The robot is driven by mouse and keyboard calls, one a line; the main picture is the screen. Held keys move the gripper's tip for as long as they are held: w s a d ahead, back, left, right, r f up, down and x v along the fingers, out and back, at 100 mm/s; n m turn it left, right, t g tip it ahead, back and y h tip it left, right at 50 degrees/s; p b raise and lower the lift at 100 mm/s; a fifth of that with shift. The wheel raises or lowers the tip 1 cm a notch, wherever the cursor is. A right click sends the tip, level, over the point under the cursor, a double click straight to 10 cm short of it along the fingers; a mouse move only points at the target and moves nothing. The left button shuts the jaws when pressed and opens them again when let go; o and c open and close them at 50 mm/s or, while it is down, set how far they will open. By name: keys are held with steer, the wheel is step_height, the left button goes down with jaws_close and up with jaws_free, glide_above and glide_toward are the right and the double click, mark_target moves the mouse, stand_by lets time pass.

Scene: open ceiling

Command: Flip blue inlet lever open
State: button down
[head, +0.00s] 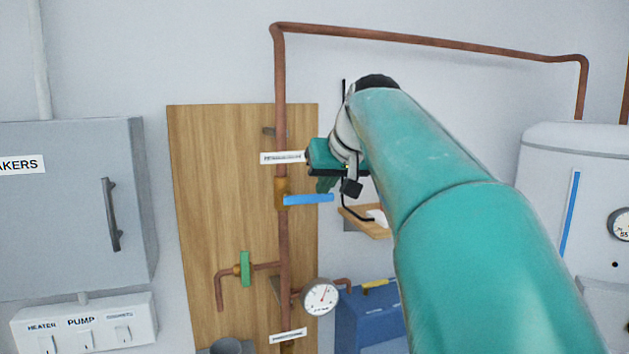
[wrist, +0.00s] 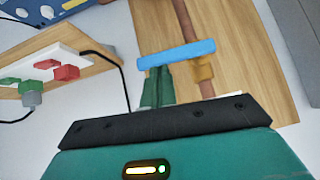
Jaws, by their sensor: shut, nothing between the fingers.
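The blue inlet lever (head: 310,199) sticks out level to the right from a brass valve (head: 282,192) on the vertical copper pipe. It lies across the pipe, and it also shows in the wrist view (wrist: 178,54) with the valve body (wrist: 202,70) beside it. My gripper (head: 325,187) is shut and empty, with its fingers pointing down just above the lever's outer part in the head view. In the wrist view the green fingertips (wrist: 160,70) reach the lever's near edge, toward its free end. I cannot tell whether they touch it.
A green lever (head: 245,269) stands upright on a lower branch pipe, near a round gauge (head: 321,296). A small wooden shelf (head: 368,224) with a cable sits right of the pipe. A blue box (head: 368,318) is below. A grey cabinet (head: 65,210) stands left.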

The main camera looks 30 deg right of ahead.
steer(key=shift+d+f+y, duration=0.1)
steer(key=shift+f+y, duration=0.05)
steer(key=shift+y, duration=0.15)
steer(key=shift+d+f+m+t+y, duration=0.15)
steer(key=shift+f+m+t+y, duration=0.2)
steer(key=shift+f+y, duration=0.2)
steer(key=shift+d+f+m+t+y, duration=0.15)
steer(key=shift+f+m+t+y, duration=0.1)
steer(key=shift+f+m+y, duration=0.25)
steer(key=a+f+m+t+y, duration=0.3)
steer(key=f+m+t+y, duration=0.2)
steer(key=f+m+y, duration=0.1)
steer(key=shift+w+a+f+y, duration=0.2)
steer(key=shift+w+f+y, duration=0.15)
steer(key=shift+f+y, duration=0.35)
steer(key=shift+a, duration=0.1)
steer(key=v, duration=1.4)
